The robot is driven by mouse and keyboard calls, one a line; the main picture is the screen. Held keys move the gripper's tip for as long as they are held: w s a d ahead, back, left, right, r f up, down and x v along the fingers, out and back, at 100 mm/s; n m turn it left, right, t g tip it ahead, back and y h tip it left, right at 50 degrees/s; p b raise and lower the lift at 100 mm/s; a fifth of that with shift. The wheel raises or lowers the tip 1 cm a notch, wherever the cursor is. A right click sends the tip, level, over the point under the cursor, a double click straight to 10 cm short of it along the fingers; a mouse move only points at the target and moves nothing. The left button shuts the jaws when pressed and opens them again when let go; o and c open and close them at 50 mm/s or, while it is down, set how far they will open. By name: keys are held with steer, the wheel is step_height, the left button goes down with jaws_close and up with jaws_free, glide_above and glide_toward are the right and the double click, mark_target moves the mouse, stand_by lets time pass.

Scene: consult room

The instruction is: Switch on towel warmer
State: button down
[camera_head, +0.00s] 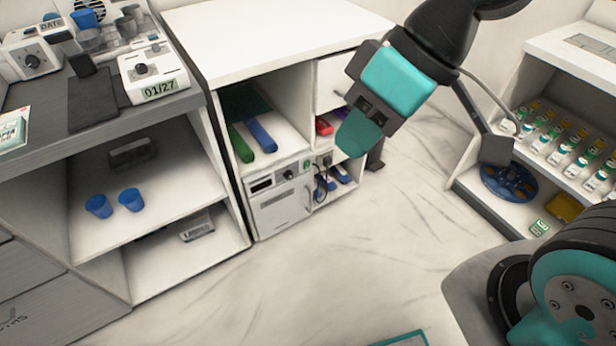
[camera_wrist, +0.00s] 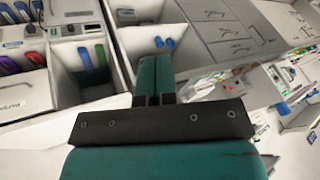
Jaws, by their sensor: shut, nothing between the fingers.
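The towel warmer (camera_head: 281,205) appears to be the pale box with a control strip along its top, low in the white cabinet in the head view. Its strip has a dark display, knobs and small controls at the right; the knob positions are too small to read. A handle is on its front. My gripper (camera_head: 356,136) is shut and empty, raised in front of the cabinet, above and to the right of the warmer and apart from it. In the wrist view the closed teal fingers (camera_wrist: 153,78) point up the picture. I cannot surely identify the warmer there.
A counter with blue cups (camera_head: 131,199) is left. A shelf of bottles (camera_head: 565,150) is right. The marble floor (camera_head: 330,265) in front is clear.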

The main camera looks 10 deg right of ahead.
steer(key=w+a+f+n+t+y+b, duration=0.1)
steer(key=w+f+t+y+b, duration=0.1)
steer(key=w+f+b, duration=0.65)
steer(key=w+a+f+t+y+b, duration=0.2)
steer(key=w+f+t+y+b, duration=0.15)
steer(key=f+b, duration=0.9)
steer(key=w+a+f+n+t+y+b, duration=0.1)
steer(key=w+f+b, duration=0.6)
steer(key=f+b, duration=0.35)
steer(key=w+d+f+m+t+h+b, duration=0.2)
steer(key=w+d+f+t+b, duration=0.1)
steer(key=f+b, duration=0.5)
steer(key=w+d+f+m+t+h+b, duration=0.2)
steer(key=w+d+f+t+b, duration=0.2)
steer(key=w+d+f+b, duration=0.2)
steer(key=w+d+f+m+t+h+b, duration=0.2)
steer(key=w+d+f+t+b, duration=0.2)
steer(key=f+b, duration=0.6)
step_height(320, 180, down, 4)
steer(key=shift+w+d+r+m, duration=0.15)
steer(key=shift+w+d+m, duration=0.25)
steer(key=shift+d, duration=0.45)
steer(key=shift+w, duration=0.15)
